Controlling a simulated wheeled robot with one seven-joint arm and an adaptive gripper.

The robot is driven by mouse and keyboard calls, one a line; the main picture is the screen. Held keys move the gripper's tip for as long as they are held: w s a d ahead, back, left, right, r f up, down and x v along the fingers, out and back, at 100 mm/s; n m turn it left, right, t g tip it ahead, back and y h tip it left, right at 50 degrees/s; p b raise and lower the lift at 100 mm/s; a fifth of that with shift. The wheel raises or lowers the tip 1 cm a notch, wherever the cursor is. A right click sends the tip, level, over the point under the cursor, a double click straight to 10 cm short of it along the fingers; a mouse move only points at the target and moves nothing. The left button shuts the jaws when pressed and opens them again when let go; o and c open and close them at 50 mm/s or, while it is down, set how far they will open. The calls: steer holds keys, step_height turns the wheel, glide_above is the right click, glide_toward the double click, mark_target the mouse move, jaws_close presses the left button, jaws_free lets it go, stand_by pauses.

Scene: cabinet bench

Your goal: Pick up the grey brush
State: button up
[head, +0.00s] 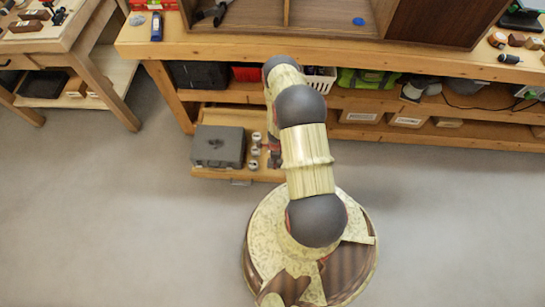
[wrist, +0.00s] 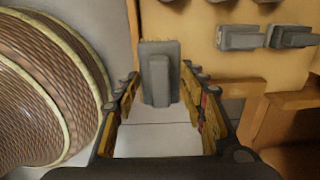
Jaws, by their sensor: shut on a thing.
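In the wrist view, the grey brush (wrist: 160,75) is a flat grey block with a raised middle part and a rough, pale far edge. It lies between the fingertips of my gripper (wrist: 160,88), which is shut on it. The yellow-padded fingers stand on either side of it. Pale floor shows between the fingers below the brush. In the head view my arm hides the brush and most of the gripper.
Other grey pieces (wrist: 240,38) lie on the wooden board in the wrist view. In the head view a grey case (head: 218,147) sits on the low shelf (head: 215,173), under the wooden bench (head: 230,48). Open floor lies left and right.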

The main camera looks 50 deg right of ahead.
steer(key=s+r+p, duration=0.2)
steer(key=s+r, duration=0.2)
steer(key=s, duration=0.5)
steer(key=shift+a+r+p, duration=0.15)
steer(key=shift+a+p, duration=0.2)
steer(key=shift+s, duration=0.1)
steer(key=o, duration=0.8)
steer(key=c, duration=0.3)
